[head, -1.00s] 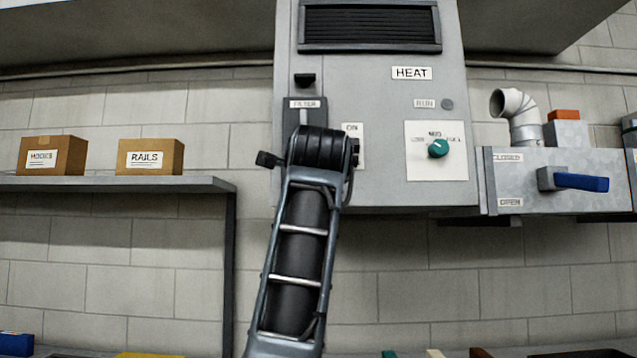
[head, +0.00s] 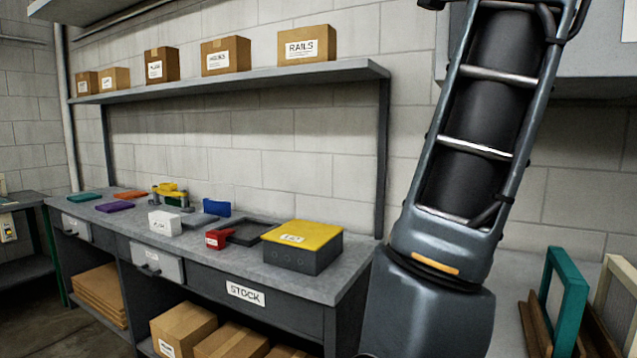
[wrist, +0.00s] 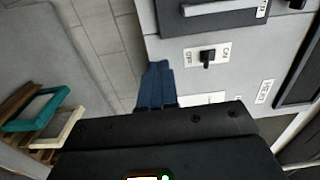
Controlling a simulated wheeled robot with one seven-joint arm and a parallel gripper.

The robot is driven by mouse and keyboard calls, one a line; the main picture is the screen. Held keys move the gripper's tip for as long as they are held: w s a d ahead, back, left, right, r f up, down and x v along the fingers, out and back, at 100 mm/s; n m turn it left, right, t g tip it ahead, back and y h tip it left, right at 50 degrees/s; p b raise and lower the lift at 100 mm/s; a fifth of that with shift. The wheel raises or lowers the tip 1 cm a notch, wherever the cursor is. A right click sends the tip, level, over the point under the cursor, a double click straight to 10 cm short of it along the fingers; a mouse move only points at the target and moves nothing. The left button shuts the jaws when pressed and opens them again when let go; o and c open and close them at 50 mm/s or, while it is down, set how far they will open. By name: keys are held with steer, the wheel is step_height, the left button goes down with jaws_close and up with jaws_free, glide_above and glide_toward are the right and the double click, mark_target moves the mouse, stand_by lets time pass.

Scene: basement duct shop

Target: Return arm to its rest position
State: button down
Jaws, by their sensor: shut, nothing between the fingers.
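My arm rises at the right of the head view, and its upper end leaves the top of the picture, so my gripper is out of sight there. In the wrist view my gripper (wrist: 156,68) shows as blue fingers closed together with nothing between them. I cannot tell how far apart fingers and cabinet are; no contact is plain.
A stock bench (head: 352,275) with a yellow-lidded box (head: 304,240) and small parts stands at left. Above it a shelf (head: 365,69) carries several cartons. Teal (head: 570,308) and cream (head: 618,300) frames stand in a rack right of my arm.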

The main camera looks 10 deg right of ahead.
steer(key=a+f+n+t+y, duration=0.2)
steer(key=f+n, duration=0.5)
steer(key=f, duration=0.8)
steer(key=a+f+n+t+y, duration=0.15)
steer(key=f+n, duration=0.55)
steer(key=f, duration=0.8)
steer(key=s+a+f+n+y, duration=0.25)
steer(key=s+f+n, duration=0.25)
steer(key=s+f, duration=0.5)
steer(key=s+a+f+n+g+y, duration=0.2)
steer(key=s+f+n+y, duration=0.25)
steer(key=s+f, duration=0.9)
steer(key=s+a+n+g, duration=0.1)
steer(key=s+a, duration=0.1)
steer(key=s, duration=1.9)
steer(key=shift+s+a+r+n, duration=0.3)
steer(key=shift+a+n, duration=0.05)
